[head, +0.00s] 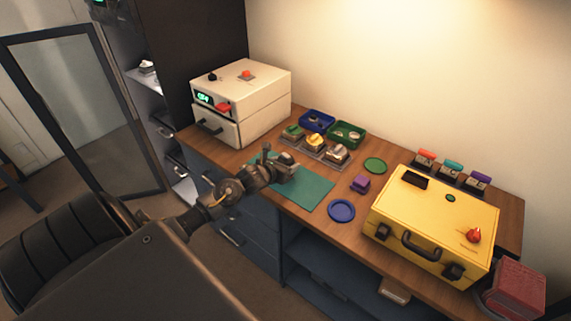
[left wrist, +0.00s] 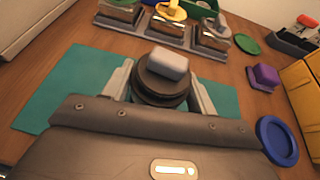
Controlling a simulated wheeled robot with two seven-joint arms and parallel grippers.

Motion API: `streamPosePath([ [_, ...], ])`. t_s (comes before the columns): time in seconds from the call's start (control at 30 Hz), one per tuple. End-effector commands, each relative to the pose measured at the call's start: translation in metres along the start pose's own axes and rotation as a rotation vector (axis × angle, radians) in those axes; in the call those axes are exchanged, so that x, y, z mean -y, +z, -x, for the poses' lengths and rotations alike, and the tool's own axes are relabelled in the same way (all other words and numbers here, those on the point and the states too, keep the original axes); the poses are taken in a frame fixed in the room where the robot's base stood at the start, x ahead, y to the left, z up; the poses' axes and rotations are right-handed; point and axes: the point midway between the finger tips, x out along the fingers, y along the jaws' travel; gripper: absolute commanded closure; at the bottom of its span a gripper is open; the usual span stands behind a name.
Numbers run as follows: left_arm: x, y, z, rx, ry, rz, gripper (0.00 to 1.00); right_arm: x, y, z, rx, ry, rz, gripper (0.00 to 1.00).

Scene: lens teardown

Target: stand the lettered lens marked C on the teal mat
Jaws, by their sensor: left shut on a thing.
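The teal mat (head: 311,190) lies on the wooden bench, and it also shows in the left wrist view (left wrist: 60,85). My left gripper (head: 284,170) is over the mat. In the left wrist view its two fingers (left wrist: 160,88) are closed on either side of a dark round lens (left wrist: 151,89) with a pale grey block on top. The lens looks upright, with the mat under and around it. Its underside is hidden, so I cannot tell whether it touches the mat. No letter is readable on it. My right gripper is not in view.
A grey rack (head: 318,151) with several coloured-topped pieces stands behind the mat. A purple block (head: 360,183), a blue disc (head: 341,210) and a green disc (head: 375,165) lie to the right. A yellow case (head: 420,205) and a white box (head: 262,100) flank the area.

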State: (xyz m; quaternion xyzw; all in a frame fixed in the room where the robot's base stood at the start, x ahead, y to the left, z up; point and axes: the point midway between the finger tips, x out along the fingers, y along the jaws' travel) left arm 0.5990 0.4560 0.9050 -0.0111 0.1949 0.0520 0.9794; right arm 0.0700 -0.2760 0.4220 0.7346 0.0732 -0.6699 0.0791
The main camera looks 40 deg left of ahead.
Motion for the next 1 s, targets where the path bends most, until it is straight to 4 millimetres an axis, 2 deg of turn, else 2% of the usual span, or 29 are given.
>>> streamPosePath([
  [0.3, -0.001, -0.005, -0.003, 0.005, 0.001, 0.001, 0.66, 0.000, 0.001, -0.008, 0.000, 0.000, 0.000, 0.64],
  [0.33, -0.001, -0.004, -0.003, 0.006, 0.001, 0.001, 0.40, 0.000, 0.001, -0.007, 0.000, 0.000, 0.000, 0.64],
  [0.5, 0.000, -0.005, -0.003, 0.003, 0.000, 0.001, 0.18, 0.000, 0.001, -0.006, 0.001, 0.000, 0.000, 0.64],
  [0.83, 0.000, -0.008, 0.000, -0.002, 0.000, -0.001, 0.18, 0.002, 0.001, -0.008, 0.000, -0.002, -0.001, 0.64],
  [1.0, 0.000, -0.009, 0.021, -0.002, -0.001, -0.004, 0.18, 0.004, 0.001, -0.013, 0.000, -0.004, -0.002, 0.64],
])
